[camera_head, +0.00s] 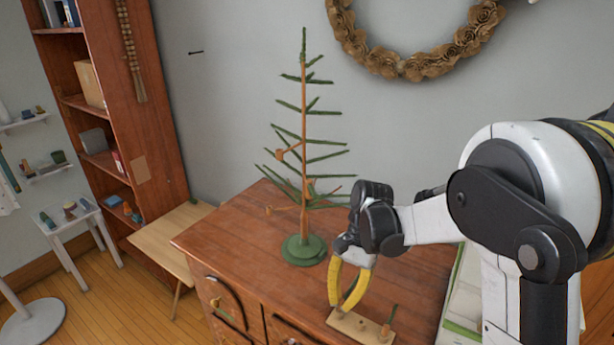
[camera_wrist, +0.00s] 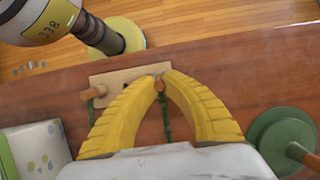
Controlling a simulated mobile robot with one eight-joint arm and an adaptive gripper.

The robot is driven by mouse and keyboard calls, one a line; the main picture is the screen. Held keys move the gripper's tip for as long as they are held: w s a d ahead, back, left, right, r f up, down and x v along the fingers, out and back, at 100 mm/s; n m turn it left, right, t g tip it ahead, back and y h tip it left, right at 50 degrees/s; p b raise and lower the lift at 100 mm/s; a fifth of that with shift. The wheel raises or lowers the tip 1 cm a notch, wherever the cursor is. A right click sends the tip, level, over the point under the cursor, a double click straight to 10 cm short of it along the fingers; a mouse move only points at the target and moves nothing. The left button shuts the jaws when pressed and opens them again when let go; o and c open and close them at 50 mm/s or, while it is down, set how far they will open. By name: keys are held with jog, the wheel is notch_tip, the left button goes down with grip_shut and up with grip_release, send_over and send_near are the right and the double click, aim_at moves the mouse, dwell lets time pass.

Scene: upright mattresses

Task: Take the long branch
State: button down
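My gripper (camera_wrist: 160,78) has yellow fingers. Their tips meet around the brown peg end of a branch (camera_wrist: 165,120), whose green part extends between the fingers in the wrist view. A second branch (camera_wrist: 94,93), with a shorter visible green part, stands at the other end of the light wooden board (camera_wrist: 118,80). In the head view my gripper (camera_head: 344,306) is low over the board (camera_head: 352,327), at the dresser's front, and the second branch (camera_head: 386,328) stands to its right. The gripped branch is mostly hidden by the fingers there. I cannot tell whether it still touches the board.
A thin artificial tree (camera_head: 304,130) on a round green base (camera_head: 303,250) stands on the wooden dresser (camera_head: 245,225), left of my gripper. The base also shows at the right in the wrist view (camera_wrist: 283,135). A wreath (camera_head: 420,68) hangs on the wall. A bookshelf (camera_head: 150,130) stands left.

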jog(key=shift+r+p, duration=2.45)
jog(key=shift+r, duration=1.5)
